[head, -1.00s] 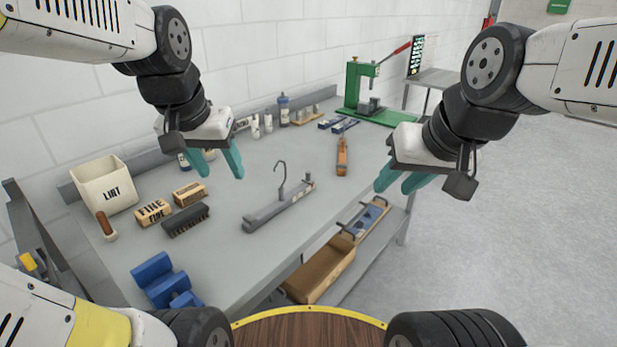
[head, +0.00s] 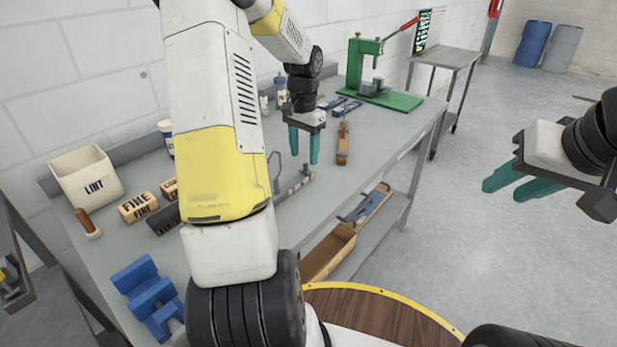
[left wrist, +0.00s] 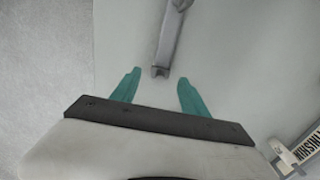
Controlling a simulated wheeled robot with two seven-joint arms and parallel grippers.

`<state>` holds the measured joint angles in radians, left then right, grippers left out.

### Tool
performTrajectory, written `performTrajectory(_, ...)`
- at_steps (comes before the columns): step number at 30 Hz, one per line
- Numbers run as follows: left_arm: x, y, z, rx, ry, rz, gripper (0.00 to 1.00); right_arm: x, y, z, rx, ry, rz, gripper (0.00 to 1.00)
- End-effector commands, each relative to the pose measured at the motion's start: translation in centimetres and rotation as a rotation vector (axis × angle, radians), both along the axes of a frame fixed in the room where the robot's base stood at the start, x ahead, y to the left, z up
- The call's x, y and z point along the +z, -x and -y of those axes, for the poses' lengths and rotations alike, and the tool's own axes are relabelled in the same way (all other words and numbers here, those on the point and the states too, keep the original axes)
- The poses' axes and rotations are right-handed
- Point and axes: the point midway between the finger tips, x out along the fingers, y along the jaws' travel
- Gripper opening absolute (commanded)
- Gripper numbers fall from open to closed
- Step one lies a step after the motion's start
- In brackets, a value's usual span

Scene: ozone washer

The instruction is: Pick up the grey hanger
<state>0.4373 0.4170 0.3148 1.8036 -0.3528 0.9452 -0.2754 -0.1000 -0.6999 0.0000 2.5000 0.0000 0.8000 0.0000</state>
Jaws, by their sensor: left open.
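The grey hanger (head: 295,187) lies on the grey workbench, a long bar with an upright hook; my left arm hides its near part in the head view. My left gripper (head: 304,160) is open and points down above the bench near the hanger's far end. In the left wrist view one end of the hanger (left wrist: 171,40) shows just beyond and between the open fingertips (left wrist: 159,78); I see no contact. My right gripper (head: 505,188) is open and empty, out over the floor to the right of the bench.
A wooden box (head: 328,255) sits on the lower shelf.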

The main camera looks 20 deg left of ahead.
Motion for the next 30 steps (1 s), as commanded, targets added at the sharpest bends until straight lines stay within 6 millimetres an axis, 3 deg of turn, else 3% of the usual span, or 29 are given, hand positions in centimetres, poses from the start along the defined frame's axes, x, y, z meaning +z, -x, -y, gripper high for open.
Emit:
performTrajectory(15,-6.7,0.8,-0.4,0.001,0.001,-0.003,0.53,0.0,0.0,0.0,0.000,0.000,0.000,0.36)
performTrajectory(24,-7.2,0.8,-0.4,0.001,0.000,0.000,0.53,0.0,0.0,0.0,0.000,0.000,0.000,0.36)
performTrajectory(25,-7.2,0.8,-0.4,0.001,0.000,0.000,0.51,0.0,0.0,0.0,0.000,0.000,0.000,0.36)
performTrajectory(30,-7.2,0.8,-0.4,0.001,0.000,0.000,0.17,0.0,0.0,0.0,0.000,0.000,0.000,0.36)
